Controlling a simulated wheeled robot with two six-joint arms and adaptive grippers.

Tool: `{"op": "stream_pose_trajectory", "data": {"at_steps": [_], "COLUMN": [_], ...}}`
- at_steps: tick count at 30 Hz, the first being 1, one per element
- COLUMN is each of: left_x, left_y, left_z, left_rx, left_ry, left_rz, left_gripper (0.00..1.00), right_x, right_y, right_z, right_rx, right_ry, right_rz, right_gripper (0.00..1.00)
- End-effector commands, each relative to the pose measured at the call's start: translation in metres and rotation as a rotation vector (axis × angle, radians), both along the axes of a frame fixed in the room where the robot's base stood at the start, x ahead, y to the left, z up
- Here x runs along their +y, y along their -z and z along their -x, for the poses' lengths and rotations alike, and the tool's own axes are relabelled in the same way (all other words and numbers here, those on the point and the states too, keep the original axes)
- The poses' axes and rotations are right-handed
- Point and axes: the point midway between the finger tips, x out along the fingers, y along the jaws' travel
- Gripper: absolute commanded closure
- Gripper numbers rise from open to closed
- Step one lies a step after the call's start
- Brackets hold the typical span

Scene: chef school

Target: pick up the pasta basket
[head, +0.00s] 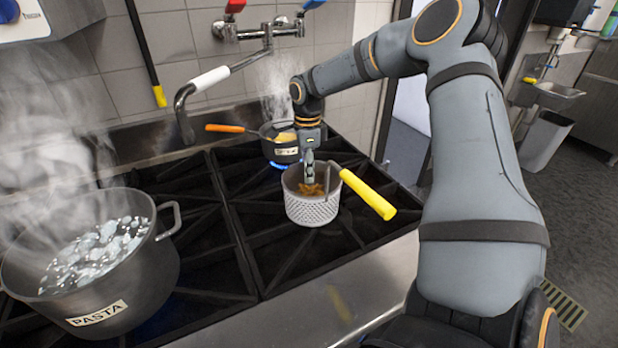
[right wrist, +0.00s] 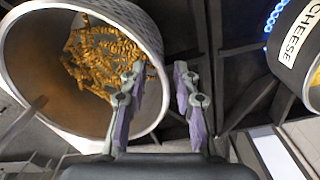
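The pasta basket (head: 312,210) is a light grey perforated basket with a yellow handle (head: 368,195) sticking out to the right. It stands upright on the black stove grates with brown spiral pasta (right wrist: 105,60) inside. My right gripper (head: 309,170) points down at the basket's far rim. In the right wrist view the basket wall (right wrist: 152,35) runs between the two fingers of my right gripper (right wrist: 158,75). One finger overlaps the basket's inside and the other is outside. The fingers are apart, with gaps beside the wall. My left gripper is not in view.
A large steaming pot labelled PASTA (head: 130,285) holds bubbling water at the left. A small pan labelled CHEESE (right wrist: 290,45) with an orange handle (head: 230,128) stands on a blue flame behind the basket. A pot-filler tap (head: 200,82) hangs over the stove.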

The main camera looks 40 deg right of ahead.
Motion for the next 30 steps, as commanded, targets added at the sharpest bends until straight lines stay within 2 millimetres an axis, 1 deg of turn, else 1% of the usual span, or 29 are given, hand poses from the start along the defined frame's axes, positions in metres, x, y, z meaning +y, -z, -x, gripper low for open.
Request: {"op": "stream_pose_trajectory", "data": {"at_steps": [1,3,5,7,12,14,19,30], "left_x": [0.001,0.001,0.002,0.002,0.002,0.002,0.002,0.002], "left_y": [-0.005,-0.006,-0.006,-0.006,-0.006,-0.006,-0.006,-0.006], "left_z": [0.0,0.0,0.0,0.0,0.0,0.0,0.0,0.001], "left_rx": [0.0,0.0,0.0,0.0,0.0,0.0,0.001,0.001], "left_ry": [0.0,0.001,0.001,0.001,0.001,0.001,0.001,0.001], "left_rz": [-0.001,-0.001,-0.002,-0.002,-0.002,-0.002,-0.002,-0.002], "left_gripper": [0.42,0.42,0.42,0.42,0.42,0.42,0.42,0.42], "right_x": [0.0,0.0,0.0,0.0,0.0,0.0,0.0,0.0], "right_y": [0.007,0.018,0.024,0.027,0.028,0.028,0.027,0.027], "right_z": [0.001,0.001,0.001,0.0,0.0,0.0,0.0,0.0], "right_rx": [0.004,0.003,0.003,0.0,-0.001,-0.001,-0.001,-0.001], "right_ry": [0.0,0.0,-0.001,-0.001,-0.001,-0.001,-0.001,-0.001], "right_rz": [-0.001,0.0,0.0,0.0,0.001,0.001,0.001,0.001], "right_gripper": [0.7,0.7,0.7,0.7,0.7,0.77,1.0,1.0]}}
